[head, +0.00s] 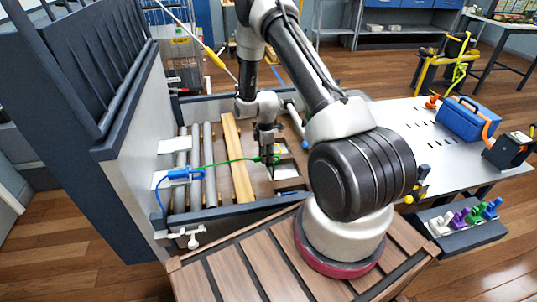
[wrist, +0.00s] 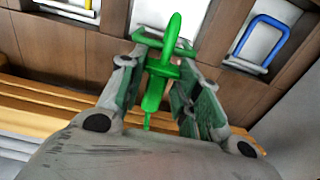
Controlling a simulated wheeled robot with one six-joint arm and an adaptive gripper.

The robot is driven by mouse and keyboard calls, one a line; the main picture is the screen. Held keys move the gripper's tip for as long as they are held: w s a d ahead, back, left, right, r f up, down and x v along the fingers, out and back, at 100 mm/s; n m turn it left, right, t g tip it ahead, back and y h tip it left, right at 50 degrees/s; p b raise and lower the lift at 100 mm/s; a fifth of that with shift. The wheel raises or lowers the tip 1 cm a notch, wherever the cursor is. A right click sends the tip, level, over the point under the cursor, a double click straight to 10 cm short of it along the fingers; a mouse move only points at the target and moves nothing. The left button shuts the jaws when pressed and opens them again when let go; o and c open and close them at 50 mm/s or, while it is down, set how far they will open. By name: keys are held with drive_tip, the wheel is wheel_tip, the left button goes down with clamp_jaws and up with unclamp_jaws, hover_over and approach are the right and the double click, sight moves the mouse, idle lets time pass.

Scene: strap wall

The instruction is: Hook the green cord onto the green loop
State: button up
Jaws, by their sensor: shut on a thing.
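My gripper (wrist: 160,85) is shut on the green end piece (wrist: 155,88) of the green cord. In the wrist view this piece stands upright between the fingers, its rounded tip pointing at a white plate (wrist: 205,15) on the brown wall. Green bars show around the tip; I cannot tell whether these belong to the green loop or to the held piece, nor whether they touch.
A blue loop (wrist: 262,42) on a white plate is at the right in the wrist view. A yellow loop (wrist: 88,4) is at the upper left. Grey rollers (head: 209,170) and a yellow wooden beam (head: 237,160) lie left of my gripper in the head view.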

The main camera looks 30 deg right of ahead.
drive_tip(key=shift+a, duration=0.2)
idle(0.3)
drive_tip(key=shift+w+a, duration=0.25)
drive_tip(key=shift+a, duration=0.4)
drive_tip(key=o, duration=1.2)
drive_tip(key=shift+c, duration=0.2)
